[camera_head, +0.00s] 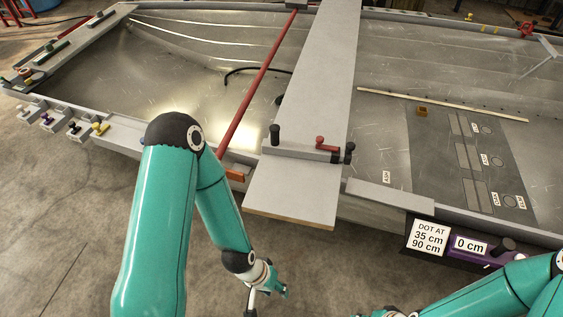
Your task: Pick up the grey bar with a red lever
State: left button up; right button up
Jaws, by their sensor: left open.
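A grey bar (300,153) with a red lever (327,146) lies across the near end of the grey plank, where the plank crosses the hull's near edge. A black knob (275,135) stands at its left end. My left gripper (267,294) is open at the bottom of the view, in front of and below the bar, well apart from it. Part of this gripper is cut off by the frame edge. My right arm (500,295) comes in from the lower right; its gripper is out of view.
A pale board (290,200) juts toward me below the bar. A long red pole (260,80) crosses the hull left of the plank (325,60). A purple box (468,244) with labels hangs on the near edge at right. Small clamps (60,120) line the left edge.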

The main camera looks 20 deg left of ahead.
aim_at(273, 146)
jog(key=k, duration=0.65)
jog(key=u, duration=0.7)
jog(key=i, duration=1)
jog(key=z, duration=0.05)
